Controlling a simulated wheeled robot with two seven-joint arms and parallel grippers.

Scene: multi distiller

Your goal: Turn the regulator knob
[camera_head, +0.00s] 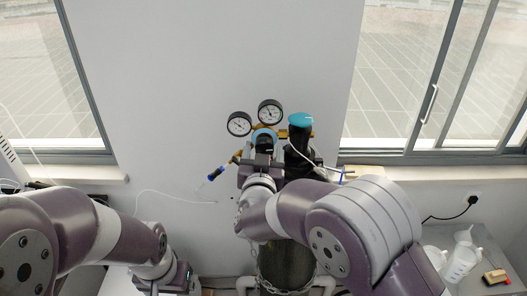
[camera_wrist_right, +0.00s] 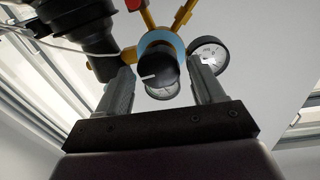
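The regulator knob (camera_wrist_right: 157,70) is black with a white line on its face, in front of a light-blue ring on the brass regulator (camera_wrist_right: 148,18). In the right wrist view, my right gripper (camera_wrist_right: 163,75) is open, with one finger on each side of the knob. Contact with the knob cannot be told. In the head view, the right gripper (camera_head: 262,158) is at the regulator, and the blue part (camera_head: 264,135) shows just beyond it. My left gripper (camera_head: 170,284) is low at the bottom edge, away from the regulator; its fingers cannot be made out.
Two round gauges (camera_head: 239,124) (camera_head: 270,112) stand above the regulator. A black part with a teal cap (camera_head: 300,120) is close on the right. A chained dark cylinder (camera_head: 286,264) stands below. White jugs (camera_head: 463,262) stand on the right counter.

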